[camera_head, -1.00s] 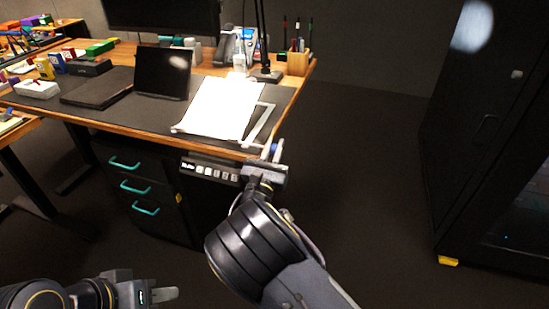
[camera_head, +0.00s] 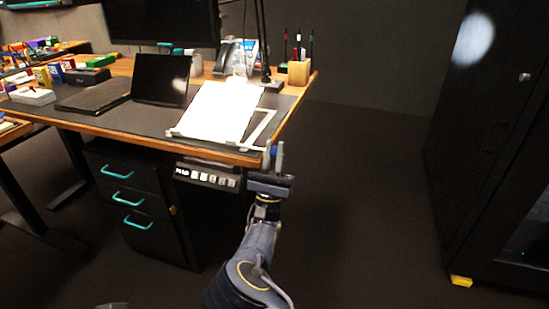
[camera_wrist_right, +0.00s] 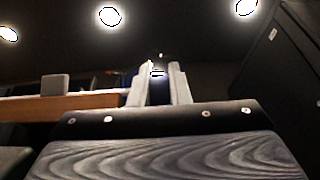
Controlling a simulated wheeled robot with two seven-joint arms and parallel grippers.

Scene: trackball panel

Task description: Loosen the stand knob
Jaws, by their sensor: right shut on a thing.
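The document stand (camera_head: 262,126) has a pale frame and holds white paper (camera_head: 217,112) near the right front corner of the desk. The stand knob (camera_head: 273,151) is small and blue, at the desk's front corner. My right gripper (camera_head: 273,155) reaches up from below with one finger on each side of the knob and is shut on it. In the right wrist view the dark blue knob (camera_wrist_right: 158,90) shows between the two pale fingers, which hide part of it. Only a sliver of my left arm or gripper shows at the bottom edge of the head view.
The desk edge (camera_head: 150,139) runs just left of the right gripper. A panel with several buttons (camera_head: 207,177) hangs under the desk, beside a drawer unit (camera_head: 130,195) with teal handles. A black cabinet (camera_head: 490,150) stands at the far right. The floor between is clear.

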